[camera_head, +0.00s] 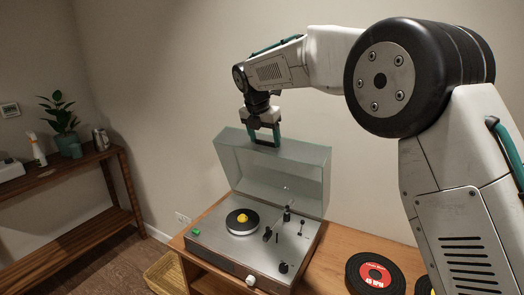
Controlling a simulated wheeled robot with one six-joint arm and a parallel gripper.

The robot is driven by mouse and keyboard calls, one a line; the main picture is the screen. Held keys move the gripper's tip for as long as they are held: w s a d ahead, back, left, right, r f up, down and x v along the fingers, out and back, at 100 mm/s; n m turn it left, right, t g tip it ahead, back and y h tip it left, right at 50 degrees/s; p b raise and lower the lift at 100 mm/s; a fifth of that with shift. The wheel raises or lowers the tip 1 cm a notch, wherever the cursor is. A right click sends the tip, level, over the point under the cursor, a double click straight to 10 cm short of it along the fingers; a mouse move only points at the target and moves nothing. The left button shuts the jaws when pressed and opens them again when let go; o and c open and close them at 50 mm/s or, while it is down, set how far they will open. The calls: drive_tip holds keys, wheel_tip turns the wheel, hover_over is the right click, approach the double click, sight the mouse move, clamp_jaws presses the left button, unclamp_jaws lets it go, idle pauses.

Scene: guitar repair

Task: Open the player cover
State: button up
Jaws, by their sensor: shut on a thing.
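The record player (210,243) stands on a wooden cabinet, with a grey top, a dark platter (242,221) with a yellow centre, and a tonearm (277,224). Its clear greenish cover (255,172) is raised and stands steeply upright at the back of the player. My gripper (264,143) comes down from above and is shut on the cover at the middle of its upper edge. The exact contact of the fingertips is small in the picture.
Black records, one with a red label (375,275), lie on the cabinet (328,255) to the right of the player. A wooden shelf (95,165) with a plant (60,115) and a can (101,139) stands at left. A wicker basket (165,273) sits on the floor. The wall is close behind the cover.

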sight(272, 137)
drive_tip(key=shift+w+d+r, duration=0.1)
drive_tip(key=shift+w+d, duration=0.2)
drive_tip(key=shift+w, duration=0.3)
drive_tip(key=shift+w+d+r, duration=0.15)
drive_tip(key=shift+w+d, duration=0.1)
drive_tip(key=shift+w, duration=0.4)
drive_tip(key=shift+w+d+r, duration=0.1)
drive_tip(key=shift+w+d, duration=0.2)
drive_tip(key=shift+w, duration=0.3)
drive_tip(key=o, duration=1.4)
drive_tip(key=v, duration=0.7)
drive_tip(key=shift+s+a+r, duration=0.1)
drive_tip(key=shift+r, duration=0.25)
